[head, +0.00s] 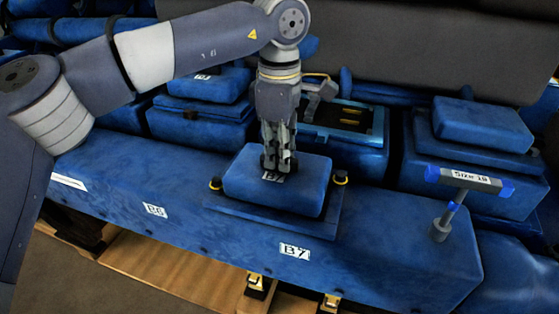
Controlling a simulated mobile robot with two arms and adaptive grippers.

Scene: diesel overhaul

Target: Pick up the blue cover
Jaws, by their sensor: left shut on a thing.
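The blue cover (301,188) is a rounded block with a white label on top, partly hidden by my gripper. It sits on a flat blue base plate (262,222) on the long blue engine housing, above the label B7. My left gripper (278,167) points straight down at the middle of the cover's top, its fingers closed together at the label. What exactly the fingers grip is hidden. The cover looks level and I see no clear gap under it. My right gripper does not show.
A T-handled tool marked "Size 18" (470,180) stands on the housing to the right. Behind are an open compartment (345,118) and more blue covers at left (208,86) and right (484,124). Yellow-topped bolts (340,178) flank the cover.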

